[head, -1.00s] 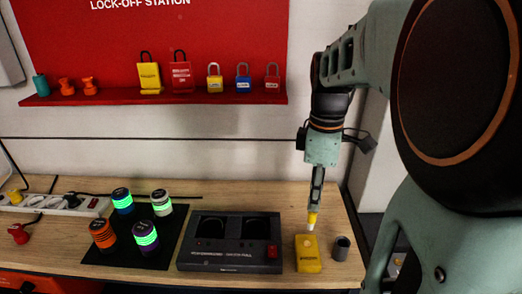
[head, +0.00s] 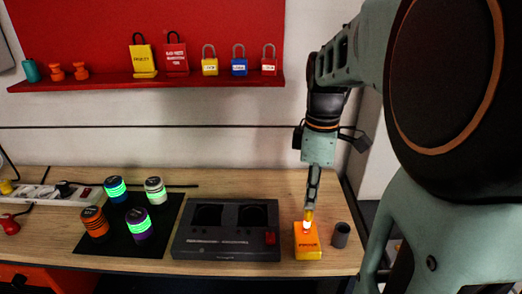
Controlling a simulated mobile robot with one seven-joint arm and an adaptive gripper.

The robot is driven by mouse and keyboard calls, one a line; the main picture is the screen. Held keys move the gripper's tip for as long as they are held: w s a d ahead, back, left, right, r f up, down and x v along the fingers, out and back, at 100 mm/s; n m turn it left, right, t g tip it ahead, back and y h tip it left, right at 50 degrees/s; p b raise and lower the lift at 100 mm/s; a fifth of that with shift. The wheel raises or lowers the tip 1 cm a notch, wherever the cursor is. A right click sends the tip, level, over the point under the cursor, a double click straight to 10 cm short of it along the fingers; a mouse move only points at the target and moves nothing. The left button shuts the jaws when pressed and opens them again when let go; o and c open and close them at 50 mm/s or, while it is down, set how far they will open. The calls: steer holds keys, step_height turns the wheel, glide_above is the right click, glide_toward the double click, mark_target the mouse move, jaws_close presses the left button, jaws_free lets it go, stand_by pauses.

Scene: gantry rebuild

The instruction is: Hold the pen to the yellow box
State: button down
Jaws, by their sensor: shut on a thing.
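The yellow box (head: 308,243) sits on the wooden bench at the right, with dark lettering on its front. My gripper (head: 310,206) points down above the box and is shut on the pen (head: 307,222). The pen is short and yellowish with a bright white glowing tip. Its lower end is at the top of the box and looks to touch it, though the glow hides the exact contact. The upper part of the pen is hidden between the fingers.
A dark grey cup (head: 340,235) stands just right of the box. A black two-well station (head: 226,230) with a red switch is to its left. Several banded canisters stand on a black mat (head: 90,243). A red shelf (head: 150,82) with padlocks hangs behind.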

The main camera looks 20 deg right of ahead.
steer(key=shift+f+b, duration=0.3)
steer(key=shift+f, duration=0.35)
stand_by(1.1)
steer(key=shift+r, duration=0.1)
stand_by(0.9)
step_height(320, 180, up, 7)
steer(key=p, duration=0.6)
stand_by(0.4)
